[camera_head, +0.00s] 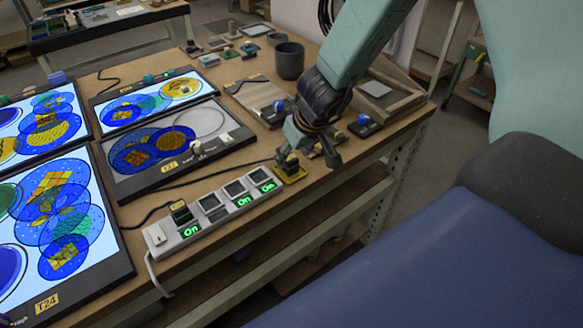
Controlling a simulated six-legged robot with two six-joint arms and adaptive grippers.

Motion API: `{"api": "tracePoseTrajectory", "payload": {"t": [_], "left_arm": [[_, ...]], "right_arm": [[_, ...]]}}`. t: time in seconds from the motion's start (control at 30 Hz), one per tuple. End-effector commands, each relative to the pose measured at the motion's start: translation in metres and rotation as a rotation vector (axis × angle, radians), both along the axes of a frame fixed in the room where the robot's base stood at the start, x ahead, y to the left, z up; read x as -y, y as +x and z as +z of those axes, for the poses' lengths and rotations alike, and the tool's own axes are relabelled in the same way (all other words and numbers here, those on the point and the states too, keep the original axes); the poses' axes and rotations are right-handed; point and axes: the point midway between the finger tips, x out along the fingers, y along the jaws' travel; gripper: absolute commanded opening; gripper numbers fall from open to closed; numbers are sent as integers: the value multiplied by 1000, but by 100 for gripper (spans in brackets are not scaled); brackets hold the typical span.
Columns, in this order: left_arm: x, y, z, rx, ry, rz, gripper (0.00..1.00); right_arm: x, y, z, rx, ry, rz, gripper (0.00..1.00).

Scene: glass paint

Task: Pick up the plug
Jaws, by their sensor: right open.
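A small dark plug with a yellow base (291,174) sits on the wooden table by the right end of a grey power strip (215,209). My right gripper (309,158) comes down from the upper right. It is open, with one finger over or against the plug, partly hiding it, and the other finger to the right near the table edge. I cannot tell whether it touches the plug. Another dark plug (181,212) stands in the strip's left part. Green "On" labels show on the strip. My left gripper is out of view.
Lit panels with coloured glass circles (55,215) fill the table's left side, and a darker panel (165,150) lies behind the strip. A dark cup (289,60) and a wooden tray (405,100) stand farther back. The table's front edge runs close to the strip.

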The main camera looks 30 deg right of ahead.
Motion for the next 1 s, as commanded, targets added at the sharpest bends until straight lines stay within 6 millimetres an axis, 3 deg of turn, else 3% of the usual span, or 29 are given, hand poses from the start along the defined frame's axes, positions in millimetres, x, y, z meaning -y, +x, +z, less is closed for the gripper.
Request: {"api": "tracePoseTrajectory", "payload": {"t": [0.03,0.2,0.47,1.0], "left_arm": [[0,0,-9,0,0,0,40],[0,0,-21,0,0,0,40],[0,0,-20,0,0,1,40],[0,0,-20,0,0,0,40]], "right_arm": [[0,4,-12,0,-1,0,57],[0,10,-27,-1,-2,2,57],[0,12,-27,0,0,1,57],[0,11,-27,0,0,1,12]]}}
